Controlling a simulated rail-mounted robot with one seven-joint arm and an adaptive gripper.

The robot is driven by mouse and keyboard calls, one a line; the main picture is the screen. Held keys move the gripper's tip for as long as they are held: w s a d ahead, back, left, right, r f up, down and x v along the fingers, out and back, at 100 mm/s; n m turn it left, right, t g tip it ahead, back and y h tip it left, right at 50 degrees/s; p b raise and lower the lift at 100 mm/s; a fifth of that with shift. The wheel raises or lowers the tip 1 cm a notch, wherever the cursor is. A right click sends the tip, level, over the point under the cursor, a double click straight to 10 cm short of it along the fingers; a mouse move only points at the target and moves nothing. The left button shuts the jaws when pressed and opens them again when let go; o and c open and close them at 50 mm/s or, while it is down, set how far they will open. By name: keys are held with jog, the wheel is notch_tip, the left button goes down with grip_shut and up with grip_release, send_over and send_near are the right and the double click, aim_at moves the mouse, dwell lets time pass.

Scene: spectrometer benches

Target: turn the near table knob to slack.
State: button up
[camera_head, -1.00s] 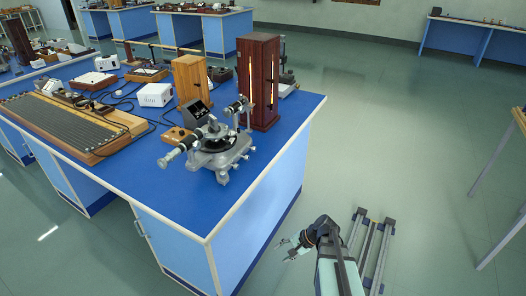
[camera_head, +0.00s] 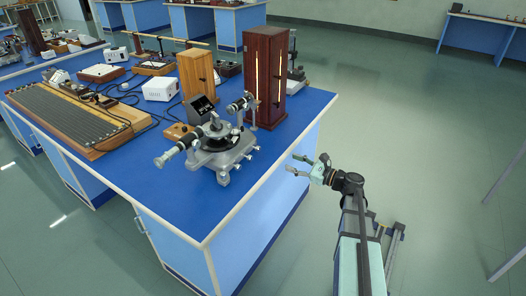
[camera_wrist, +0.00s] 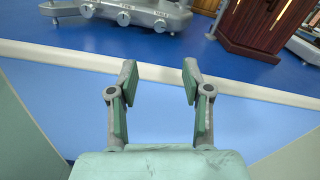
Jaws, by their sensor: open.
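The grey metal spectrometer (camera_head: 225,152) stands on the blue bench top, with a round black table (camera_head: 216,142) at its middle. In the wrist view its base (camera_wrist: 140,10) shows at the top edge, with several small round knobs, among them a left one (camera_wrist: 88,10), a middle one (camera_wrist: 124,18) and a right one (camera_wrist: 160,26). I cannot tell for certain which is the near table knob. My gripper (camera_head: 302,163) is open and empty, off the bench's right side and apart from the spectrometer. In the wrist view its fingers (camera_wrist: 160,82) are spread, pointing toward the bench edge.
A tall dark wooden box (camera_head: 265,85) stands behind the spectrometer, and a lighter wooden cabinet (camera_head: 195,75) is to its left. The white bench edge (camera_wrist: 80,57) lies between my gripper and the knobs. Open floor (camera_head: 420,130) is to the right.

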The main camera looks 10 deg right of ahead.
aim_at(263, 158)
jog(key=p+x, duration=0.1)
jog(key=x, duration=1.3)
grip_shut()
